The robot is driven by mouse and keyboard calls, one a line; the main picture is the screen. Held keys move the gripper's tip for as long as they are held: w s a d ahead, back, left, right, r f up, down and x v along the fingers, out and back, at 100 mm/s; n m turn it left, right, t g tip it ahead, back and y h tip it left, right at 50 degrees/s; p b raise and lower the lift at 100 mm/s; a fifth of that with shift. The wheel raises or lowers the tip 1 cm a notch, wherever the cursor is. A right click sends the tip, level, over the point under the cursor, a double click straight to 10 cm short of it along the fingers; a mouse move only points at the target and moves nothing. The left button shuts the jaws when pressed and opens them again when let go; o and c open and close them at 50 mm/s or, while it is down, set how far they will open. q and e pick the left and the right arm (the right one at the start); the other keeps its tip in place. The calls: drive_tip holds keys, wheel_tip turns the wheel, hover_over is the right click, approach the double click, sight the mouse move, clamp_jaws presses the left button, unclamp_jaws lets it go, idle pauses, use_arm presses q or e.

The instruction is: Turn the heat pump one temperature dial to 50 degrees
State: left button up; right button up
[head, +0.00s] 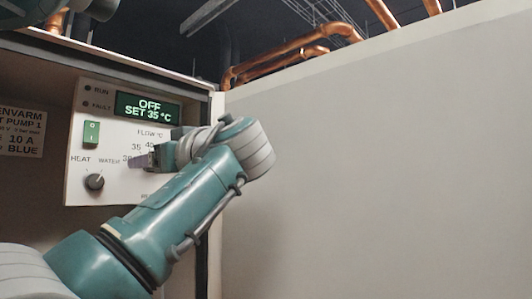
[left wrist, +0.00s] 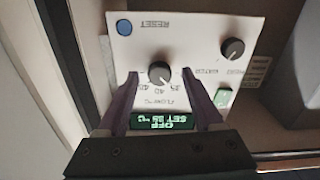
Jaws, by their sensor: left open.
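The heat pump one control panel (head: 105,118) is white. Its green-lit display (head: 147,106) reads OFF, SET 35 °C. I cannot tell how deep the fingertips reach. The dial's pointer is too small to read surely. My right gripper is not in view.
A heat/water selector knob (head: 94,181) and a green switch (head: 91,133) sit left of the dial. A blue reset button (left wrist: 124,27) is on the panel. A plain pale wall (head: 370,160) stands to the right, with copper pipes (head: 290,55) above.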

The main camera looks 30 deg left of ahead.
use_arm(q)
drive_tip(key=shift+f, duration=0.1)
drive_tip(key=shift+c, duration=0.4)
clamp_jaws()
